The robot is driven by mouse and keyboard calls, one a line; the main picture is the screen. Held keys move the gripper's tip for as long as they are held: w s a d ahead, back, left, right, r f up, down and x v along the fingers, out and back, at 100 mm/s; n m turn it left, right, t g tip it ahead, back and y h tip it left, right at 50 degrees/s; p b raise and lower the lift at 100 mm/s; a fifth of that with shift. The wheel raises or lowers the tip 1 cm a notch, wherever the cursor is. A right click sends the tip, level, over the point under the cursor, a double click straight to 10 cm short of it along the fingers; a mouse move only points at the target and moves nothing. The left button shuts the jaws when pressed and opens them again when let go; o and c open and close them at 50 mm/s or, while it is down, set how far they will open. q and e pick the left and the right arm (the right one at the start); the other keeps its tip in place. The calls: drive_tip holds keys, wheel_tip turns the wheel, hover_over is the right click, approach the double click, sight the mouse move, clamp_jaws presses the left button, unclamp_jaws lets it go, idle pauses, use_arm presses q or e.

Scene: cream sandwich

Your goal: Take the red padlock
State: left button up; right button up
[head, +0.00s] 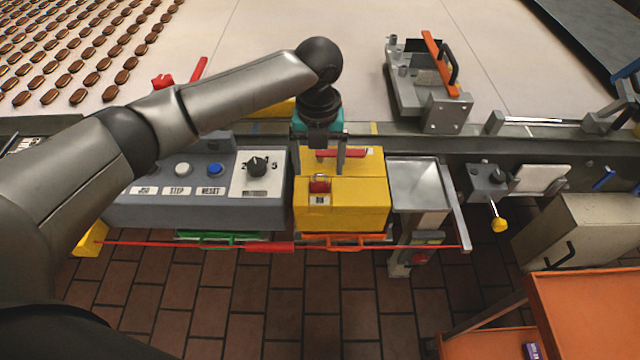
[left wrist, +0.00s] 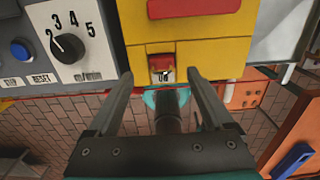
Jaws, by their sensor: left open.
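The red padlock (head: 319,184) hangs on the front of the yellow box (head: 365,208), above a small white label. It also shows in the left wrist view (left wrist: 161,66), at the top middle, between my finger tips in the picture. My left gripper (head: 325,167) is open and empty, just above and behind the padlock in the head view. Its fingers point towards the yellow box in the left wrist view (left wrist: 160,76), and I cannot tell how far the padlock is from them. My right gripper is not in view.
A grey control panel (head: 190,209) with buttons and a dial stands left of the box. A metal tray (head: 419,184) is on its right. A red handle (left wrist: 190,8) lies on the box top. A red cord (head: 180,244) runs along the front. An orange cart (head: 585,300) stands front right.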

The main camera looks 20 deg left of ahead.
sight(320, 174)
use_arm(q)
wheel_tip(320, 174, down, 4)
drive_tip(key=shift+d+f, duration=0.1)
drive_tip(key=shift+d, duration=0.05)
clamp_jaws()
idle(0.7)
